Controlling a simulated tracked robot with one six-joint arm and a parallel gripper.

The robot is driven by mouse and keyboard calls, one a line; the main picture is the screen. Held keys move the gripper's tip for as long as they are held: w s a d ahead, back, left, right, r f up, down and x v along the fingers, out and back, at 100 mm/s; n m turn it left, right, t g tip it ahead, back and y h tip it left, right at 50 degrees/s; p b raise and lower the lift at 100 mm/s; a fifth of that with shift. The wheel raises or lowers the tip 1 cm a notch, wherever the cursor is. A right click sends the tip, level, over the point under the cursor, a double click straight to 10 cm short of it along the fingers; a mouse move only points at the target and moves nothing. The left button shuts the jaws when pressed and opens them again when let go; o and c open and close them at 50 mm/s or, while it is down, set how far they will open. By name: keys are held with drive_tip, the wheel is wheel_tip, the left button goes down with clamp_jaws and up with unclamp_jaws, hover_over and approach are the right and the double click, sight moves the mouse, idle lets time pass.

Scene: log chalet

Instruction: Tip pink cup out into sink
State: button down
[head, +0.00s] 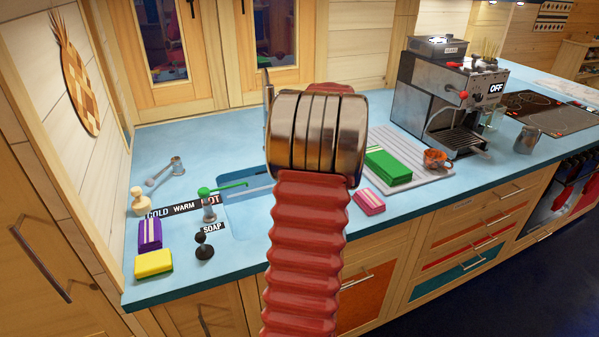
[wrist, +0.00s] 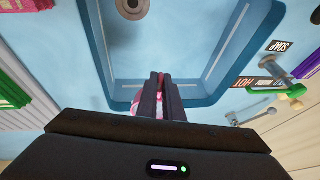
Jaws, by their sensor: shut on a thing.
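In the wrist view, my gripper (wrist: 166,84) is shut on the pink cup (wrist: 147,104). Only small pink and white parts of the cup show behind the dark fingers, so its tilt cannot be told. The round drain (wrist: 131,7) shows in the sink floor. In the head view, the sink (head: 238,222) is largely hidden behind my arm, which also hides the gripper and the cup.
A green-handled tap (head: 208,205) and a soap pump (head: 204,246) stand left of the sink.

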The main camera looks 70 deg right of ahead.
drive_tip(key=shift+f, duration=0.15)
drive_tip(key=shift+f+n+g+h, duration=0.5)
drive_tip(key=shift+f+g+h, duration=0.75)
drive_tip(key=shift+g+h, duration=0.45)
drive_tip(key=shift+a+g+h, duration=0.1)
drive_tip(key=shift+g+h, duration=0.4)
drive_tip(key=shift+h, duration=0.1)
drive_tip(key=shift+w+a+r+n+g+h, duration=0.15)
drive_tip(key=shift+n+g+h, duration=0.1)
drive_tip(key=shift+g+h, duration=0.35)
drive_tip(key=shift+w+f+n+g+h, duration=0.15)
drive_tip(key=shift+n+g+h, duration=0.1)
drive_tip(key=shift+g+h, duration=0.35)
drive_tip(key=shift+w+a+r+t, duration=0.15)
drive_tip(key=shift+w+a+r, duration=0.1)
drive_tip(key=shift+r, duration=0.3)
drive_tip(key=shift+w+a+r+t, duration=0.15)
drive_tip(key=shift+a+r, duration=0.1)
drive_tip(key=shift+r, duration=0.25)
idle(1.0)
drive_tip(key=shift+r+t+y, duration=0.2)
drive_tip(key=shift+t+y, duration=0.1)
drive_tip(key=shift+y, duration=0.2)
